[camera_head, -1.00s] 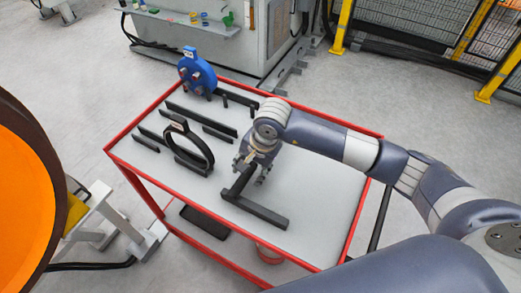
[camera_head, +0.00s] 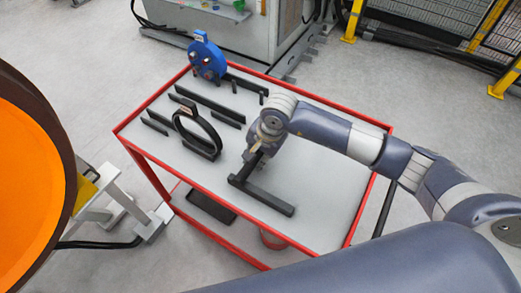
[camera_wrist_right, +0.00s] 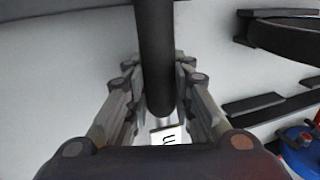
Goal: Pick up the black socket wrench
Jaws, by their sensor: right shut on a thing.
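The black socket wrench (camera_head: 262,195) is a dark L-shaped bar at the middle of the red-rimmed cart top. Its long arm lies toward the front right, and its other arm runs up into my right gripper (camera_head: 257,157). The right gripper is shut on that arm. In the right wrist view the wrench shows as a dark round bar (camera_wrist_right: 155,55) between the two fingers (camera_wrist_right: 158,100), with a white label (camera_wrist_right: 166,135) near its end. I cannot tell whether the wrench touches the cart top. My left gripper is not in view.
The cart (camera_head: 320,205) also carries a black ring-shaped tool (camera_head: 197,133), several black bars (camera_head: 208,103) and a blue disc-shaped part (camera_head: 206,57) to the left and back. The right part of its top is clear. A large orange round part (camera_head: 30,170) stands at left.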

